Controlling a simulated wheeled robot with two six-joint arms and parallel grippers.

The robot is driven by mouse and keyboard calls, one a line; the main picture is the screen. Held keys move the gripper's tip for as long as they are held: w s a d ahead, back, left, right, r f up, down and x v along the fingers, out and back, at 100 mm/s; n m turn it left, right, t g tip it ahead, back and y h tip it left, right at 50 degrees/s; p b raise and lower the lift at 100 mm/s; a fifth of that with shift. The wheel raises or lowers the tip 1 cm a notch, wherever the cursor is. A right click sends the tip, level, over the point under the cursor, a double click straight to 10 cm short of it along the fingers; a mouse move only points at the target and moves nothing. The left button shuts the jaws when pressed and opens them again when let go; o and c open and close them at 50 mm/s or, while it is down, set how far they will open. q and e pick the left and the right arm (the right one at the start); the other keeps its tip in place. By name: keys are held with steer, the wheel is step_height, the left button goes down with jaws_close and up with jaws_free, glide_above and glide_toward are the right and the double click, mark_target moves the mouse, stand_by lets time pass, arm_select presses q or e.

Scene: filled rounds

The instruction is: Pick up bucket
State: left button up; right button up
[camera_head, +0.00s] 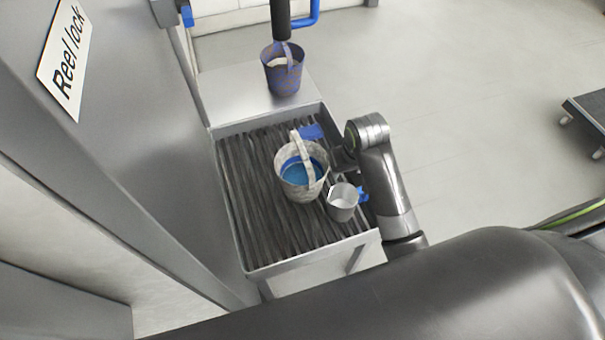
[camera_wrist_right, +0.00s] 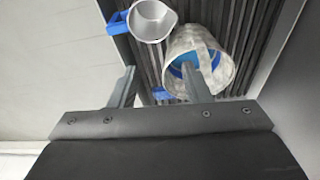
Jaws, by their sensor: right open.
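A pale, mottled bucket (camera_head: 300,191) stands on the ribbed rack, with blue inside and its pale handle arching over the top. It also shows in the wrist view (camera_wrist_right: 228,62), at upper right. A second, purple-patterned bucket (camera_head: 283,78) stands on the plain shelf behind, below a dark spout. My right gripper (camera_head: 339,156) is at the right side of the pale bucket, its fingers partly hidden in the head view. In the wrist view its fingers (camera_wrist_right: 158,82) are apart, with the right one overlapping the pale bucket's rim; contact cannot be told. My left gripper is not in view.
A small metal jug (camera_head: 342,204) with a blue handle stands right of the pale bucket, close to my right arm. A blue piece (camera_head: 311,131) shows behind the bucket. A grey wall panel (camera_head: 130,130) borders the rack (camera_head: 250,225) on the left. Open floor lies right.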

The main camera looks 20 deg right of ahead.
steer(key=w+v, duration=0.2)
steer(key=v, duration=0.6)
glide_above(302, 148)
steer(key=s, duration=0.3)
steer(key=shift+n+g, duration=0.3)
steer(key=shift+g, duration=0.1)
steer(key=f, duration=0.3)
steer(key=w+f, duration=0.1)
steer(key=f, duration=0.3)
steer(key=w+f, duration=0.1)
steer(key=f, duration=0.3)
steer(key=shift+w+d, duration=0.15)
steer(key=shift+w, duration=0.05)
steer(key=shift+w+a+f+p, duration=0.1)
steer(key=shift+w+f+p, duration=0.05)
steer(key=shift+f, duration=1.15)
steer(key=shift+w+a+f+p, duration=0.1)
steer(key=shift+w+f+p, duration=0.05)
steer(key=shift+f, duration=1.15)
jaws_close()
steer(key=shift+r, duration=0.15)
